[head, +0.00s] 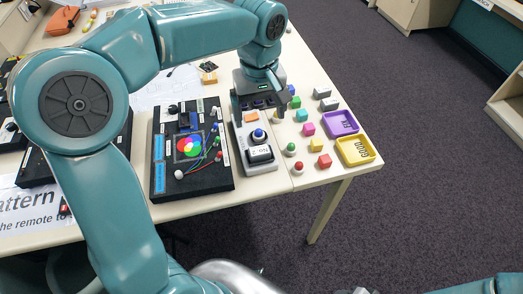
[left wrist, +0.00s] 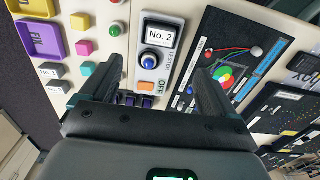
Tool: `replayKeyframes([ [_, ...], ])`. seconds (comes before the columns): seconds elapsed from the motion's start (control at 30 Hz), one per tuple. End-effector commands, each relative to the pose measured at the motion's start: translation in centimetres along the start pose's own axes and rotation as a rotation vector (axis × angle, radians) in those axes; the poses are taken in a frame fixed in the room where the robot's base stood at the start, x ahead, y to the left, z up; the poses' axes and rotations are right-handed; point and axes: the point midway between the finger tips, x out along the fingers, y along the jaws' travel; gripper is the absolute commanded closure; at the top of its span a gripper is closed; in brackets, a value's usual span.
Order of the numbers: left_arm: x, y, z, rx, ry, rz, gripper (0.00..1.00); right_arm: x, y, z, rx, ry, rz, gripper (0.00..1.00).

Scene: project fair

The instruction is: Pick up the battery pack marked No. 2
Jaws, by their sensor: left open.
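The battery pack marked No. 2 (head: 260,153) is a dark block with a white label. It sits at the near end of a grey tester (head: 242,135), beside a blue dome button. In the left wrist view the pack (left wrist: 160,35) reads "No. 2" and lies beyond the fingertips, with the tester (left wrist: 164,70) below it and an orange square marked OFF. My left gripper (head: 260,104) is open and empty above the tester's far end. In the left wrist view its fingers (left wrist: 158,70) stand apart on either side of the tester. My right gripper does not show.
Two grey packs (head: 326,98) lie at the back right. Coloured cubes and domed pieces (head: 308,129) stand right of the tester, by a purple tray (head: 340,123) and a yellow tray (head: 369,151). A black board (head: 205,178) stands close on the left. The table edge is near.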

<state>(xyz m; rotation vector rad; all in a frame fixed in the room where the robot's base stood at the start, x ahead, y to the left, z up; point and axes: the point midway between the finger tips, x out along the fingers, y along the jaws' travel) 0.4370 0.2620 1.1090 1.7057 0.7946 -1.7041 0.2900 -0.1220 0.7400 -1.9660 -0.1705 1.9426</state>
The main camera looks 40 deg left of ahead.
Motion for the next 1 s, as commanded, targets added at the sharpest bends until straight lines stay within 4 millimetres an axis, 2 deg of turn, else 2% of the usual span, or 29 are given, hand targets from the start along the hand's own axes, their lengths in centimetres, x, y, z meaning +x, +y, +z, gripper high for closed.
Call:
replayKeyframes([
  [0.1,3.1,-0.1,0.2,0.001,-0.003,-0.006,0.11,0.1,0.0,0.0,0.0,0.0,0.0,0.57],
  [0.3,6.7,0.0,0.1,0.002,-0.002,-0.003,0.11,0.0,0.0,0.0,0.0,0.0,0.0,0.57],
  [0.53,8.5,0.1,0.0,0.005,-0.002,-0.003,0.11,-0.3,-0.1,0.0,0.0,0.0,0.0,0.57],
  [0.8,12.5,0.2,-0.2,0.005,-0.003,-0.001,0.11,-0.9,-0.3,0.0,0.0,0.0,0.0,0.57],
  [1.0,12.8,0.2,-0.2,0.005,-0.001,0.001,0.11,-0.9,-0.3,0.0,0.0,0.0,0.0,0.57],
])
